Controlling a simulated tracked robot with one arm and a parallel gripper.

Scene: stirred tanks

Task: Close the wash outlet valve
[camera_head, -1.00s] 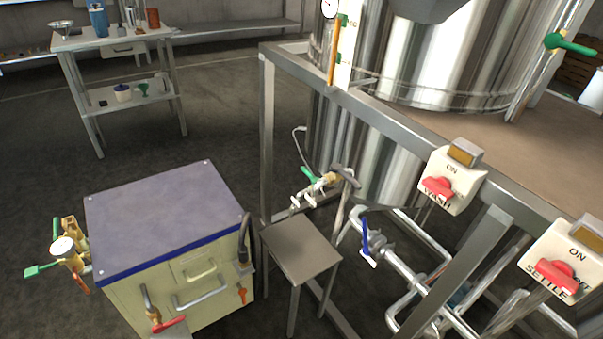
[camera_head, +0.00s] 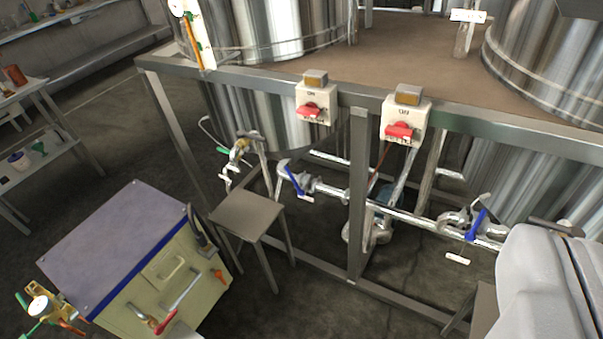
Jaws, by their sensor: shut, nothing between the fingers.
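A blue-handled valve (camera_head: 295,181) sits on the pipework under the left tank, below the wash switch box (camera_head: 316,103). Its lever slants across the pipe end, and a small white tag hangs by it, too small to read. Another blue-handled valve (camera_head: 477,224) is on the pipe at right, its lever tilted up, with a white tag (camera_head: 457,258) below. A green-handled valve (camera_head: 238,150) is on the left tank's side. No readable label tells which is the wash outlet valve. My gripper's fingers do not show.
The steel frame's post (camera_head: 358,200) stands between the two blue valves. A small stool (camera_head: 247,214) and a cream cabinet (camera_head: 165,280) stand at left. A second switch box (camera_head: 405,122) is on the rail. A pale grey part of mine covers the lower right.

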